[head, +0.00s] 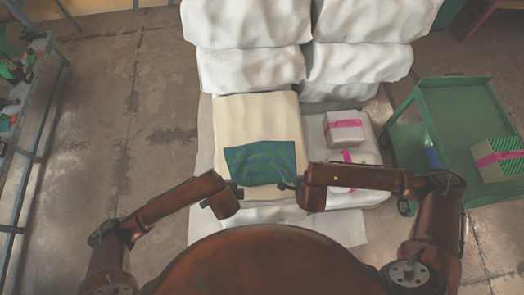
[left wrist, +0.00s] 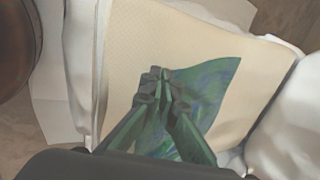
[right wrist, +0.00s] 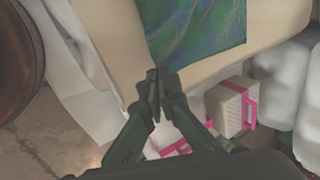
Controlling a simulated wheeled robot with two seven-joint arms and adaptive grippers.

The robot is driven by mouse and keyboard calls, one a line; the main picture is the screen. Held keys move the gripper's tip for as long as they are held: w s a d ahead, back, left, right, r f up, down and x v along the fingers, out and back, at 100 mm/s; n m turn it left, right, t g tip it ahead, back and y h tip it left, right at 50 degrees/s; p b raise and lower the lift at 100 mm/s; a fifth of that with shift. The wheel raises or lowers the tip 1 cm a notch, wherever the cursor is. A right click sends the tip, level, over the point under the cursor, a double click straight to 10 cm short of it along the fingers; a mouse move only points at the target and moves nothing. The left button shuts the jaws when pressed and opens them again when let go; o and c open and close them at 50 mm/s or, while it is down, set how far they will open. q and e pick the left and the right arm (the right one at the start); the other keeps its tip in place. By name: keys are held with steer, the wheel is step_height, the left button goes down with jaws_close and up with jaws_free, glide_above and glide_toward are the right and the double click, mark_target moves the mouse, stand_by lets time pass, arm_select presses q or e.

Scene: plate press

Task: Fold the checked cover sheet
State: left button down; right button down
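The checked cover sheet (head: 260,161) is a green-blue cloth lying on a cream pad (head: 258,108). It looks spread flat in the head view. My left gripper (head: 238,186) is at its near left corner. In the left wrist view its fingertips (left wrist: 158,76) are close together over that corner. My right gripper (head: 287,185) is at the near right corner. In the right wrist view its fingertips (right wrist: 160,75) are together where the corner of the sheet (right wrist: 200,25) ends. The fingers hide both corners, and both grippers appear shut on the cloth.
White padded bundles (head: 248,70) are stacked behind the cream pad. White parcels with pink ribbons (head: 345,128) lie to its right. A green cart (head: 455,110) with a ribboned box (head: 497,158) stands farther right. A metal rack (head: 35,140) is at left. Floor between is clear.

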steer(key=shift+s, duration=0.1)
